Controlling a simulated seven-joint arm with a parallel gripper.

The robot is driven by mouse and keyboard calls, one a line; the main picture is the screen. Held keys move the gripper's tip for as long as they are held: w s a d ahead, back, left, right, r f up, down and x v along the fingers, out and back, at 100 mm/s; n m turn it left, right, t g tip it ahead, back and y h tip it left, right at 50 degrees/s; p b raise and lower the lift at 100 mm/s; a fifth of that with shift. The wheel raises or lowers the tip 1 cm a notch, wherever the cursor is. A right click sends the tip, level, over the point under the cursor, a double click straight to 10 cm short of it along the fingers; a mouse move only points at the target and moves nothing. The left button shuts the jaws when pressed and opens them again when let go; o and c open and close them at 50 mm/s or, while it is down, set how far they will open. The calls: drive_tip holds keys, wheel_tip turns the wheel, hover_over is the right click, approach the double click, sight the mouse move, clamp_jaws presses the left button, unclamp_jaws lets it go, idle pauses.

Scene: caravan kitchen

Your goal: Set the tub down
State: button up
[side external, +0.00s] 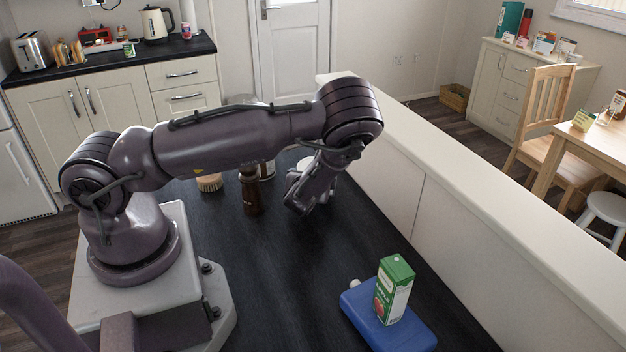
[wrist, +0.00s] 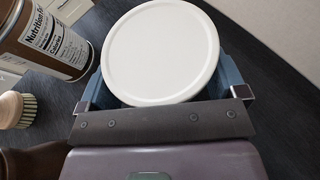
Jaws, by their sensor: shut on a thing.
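The tub, with a round white lid (wrist: 160,52), sits between the two fingers of my gripper (wrist: 162,75) in the wrist view. The fingers are shut on its sides, and the lid faces the camera. The lid hides most of the tub's body. In the side external view my gripper (side external: 302,192) points down low over the dark worktop (side external: 285,270), near its far right side. Only a small pale part of the tub (side external: 304,163) shows there behind my wrist. I cannot tell whether its base touches the worktop.
A brown labelled can (wrist: 52,38) stands close left of the tub. A brush (side external: 209,183) and a dark brown mill (side external: 251,190) stand left of my gripper. A pale ledge (side external: 470,235) borders the worktop's right side.

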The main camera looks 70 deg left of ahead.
drive_tip(key=o, duration=0.6)
drive_tip(key=shift+f, duration=0.1)
